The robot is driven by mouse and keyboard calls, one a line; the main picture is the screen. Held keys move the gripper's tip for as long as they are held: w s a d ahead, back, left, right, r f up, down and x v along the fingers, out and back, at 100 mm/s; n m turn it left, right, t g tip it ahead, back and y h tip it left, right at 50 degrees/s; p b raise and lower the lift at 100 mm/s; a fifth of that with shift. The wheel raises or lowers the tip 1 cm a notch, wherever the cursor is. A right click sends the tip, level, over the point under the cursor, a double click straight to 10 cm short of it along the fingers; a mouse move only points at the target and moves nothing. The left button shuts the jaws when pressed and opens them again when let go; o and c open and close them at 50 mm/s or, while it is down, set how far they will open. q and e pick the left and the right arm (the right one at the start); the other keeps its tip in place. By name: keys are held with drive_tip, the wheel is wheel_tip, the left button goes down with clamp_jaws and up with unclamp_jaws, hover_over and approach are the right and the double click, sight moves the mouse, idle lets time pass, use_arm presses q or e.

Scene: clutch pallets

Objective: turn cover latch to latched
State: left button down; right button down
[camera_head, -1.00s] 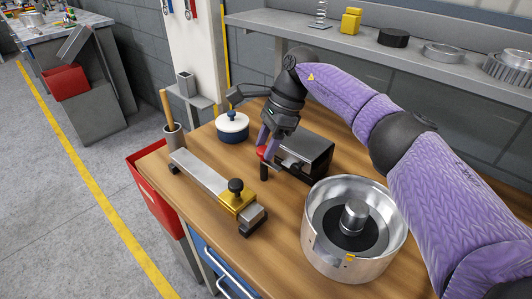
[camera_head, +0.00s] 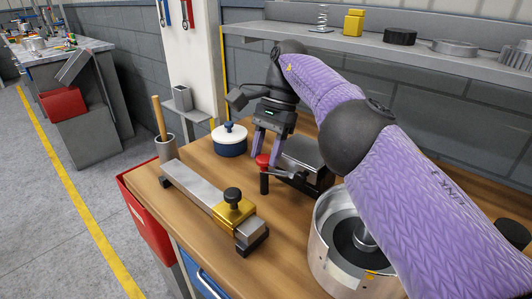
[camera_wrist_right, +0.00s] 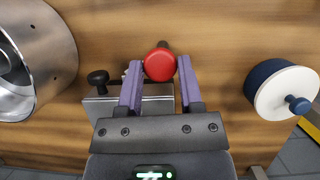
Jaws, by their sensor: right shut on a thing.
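The cover latch shows as a handle with a red knob (camera_head: 263,159) on a dark post, with a metal lever running right to a grey and black box (camera_head: 310,155). My right gripper (camera_head: 266,160) comes down from above, its purple fingers on both sides of the red knob. In the right wrist view the gripper (camera_wrist_right: 160,70) is shut on the red knob (camera_wrist_right: 159,65). A black knob (camera_wrist_right: 97,78) stands beside the box there. Whether the latch is latched cannot be told. My left gripper is not in view.
A blue pot with a white lid (camera_head: 229,139) stands left of the gripper. A metal drum (camera_head: 326,246) stands at the front right, partly behind my arm. A long metal bar with a brass block (camera_head: 233,213) lies at the front left. Wood between them is bare.

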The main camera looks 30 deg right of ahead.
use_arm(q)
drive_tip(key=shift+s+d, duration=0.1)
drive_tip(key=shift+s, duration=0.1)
use_arm(e)
drive_tip(key=c, duration=0.6)
unclamp_jaws()
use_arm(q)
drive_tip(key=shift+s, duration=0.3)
use_arm(e)
drive_tip(key=shift+o, duration=0.3)
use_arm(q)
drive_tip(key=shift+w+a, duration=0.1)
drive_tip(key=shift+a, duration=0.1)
